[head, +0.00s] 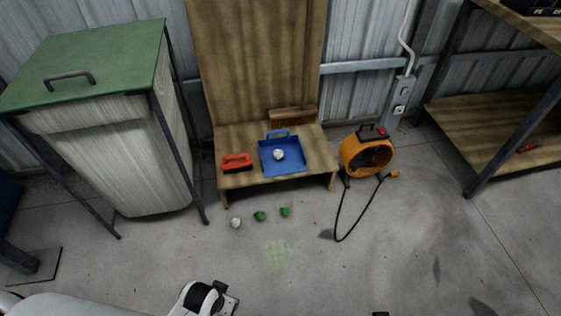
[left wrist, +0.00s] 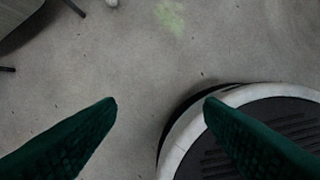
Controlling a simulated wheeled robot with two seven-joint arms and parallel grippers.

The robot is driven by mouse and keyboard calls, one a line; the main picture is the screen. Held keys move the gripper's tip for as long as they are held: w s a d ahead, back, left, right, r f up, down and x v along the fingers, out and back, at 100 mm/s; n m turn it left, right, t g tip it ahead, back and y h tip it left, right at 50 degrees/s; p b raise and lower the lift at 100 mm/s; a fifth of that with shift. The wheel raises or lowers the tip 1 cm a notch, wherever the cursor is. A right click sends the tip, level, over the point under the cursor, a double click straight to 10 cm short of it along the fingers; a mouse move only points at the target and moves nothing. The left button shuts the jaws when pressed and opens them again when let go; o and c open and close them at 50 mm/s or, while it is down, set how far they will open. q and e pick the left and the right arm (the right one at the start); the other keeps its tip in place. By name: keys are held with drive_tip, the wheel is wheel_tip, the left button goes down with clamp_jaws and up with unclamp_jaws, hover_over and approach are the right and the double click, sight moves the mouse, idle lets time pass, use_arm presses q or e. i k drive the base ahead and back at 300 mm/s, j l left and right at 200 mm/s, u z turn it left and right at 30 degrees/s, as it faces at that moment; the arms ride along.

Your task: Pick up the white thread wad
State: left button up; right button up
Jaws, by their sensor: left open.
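A white thread wad (head: 236,222) lies on the concrete floor in front of the low wooden stand, left of two green wads (head: 260,216). Another white wad (head: 279,155) lies in the blue dustpan (head: 297,167) on the stand. My left gripper (left wrist: 160,102) is open and empty, its dark green fingers spread above bare floor. A pale wad (left wrist: 112,3) shows at the top edge of the left wrist view, well beyond the fingertips. In the head view my left arm is at the bottom edge and its fingers cannot be made out.
An orange-red brush (head: 237,162) lies beside the dustpan on the wooden stand (head: 232,183). A green-lidded bin (head: 95,65) stands at left. An orange heater (head: 366,155) trails a black cable at right. A pale green smudge (head: 277,256) marks the open floor.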

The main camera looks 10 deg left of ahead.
sight(234, 222)
drive_tip(key=u, duration=0.9)
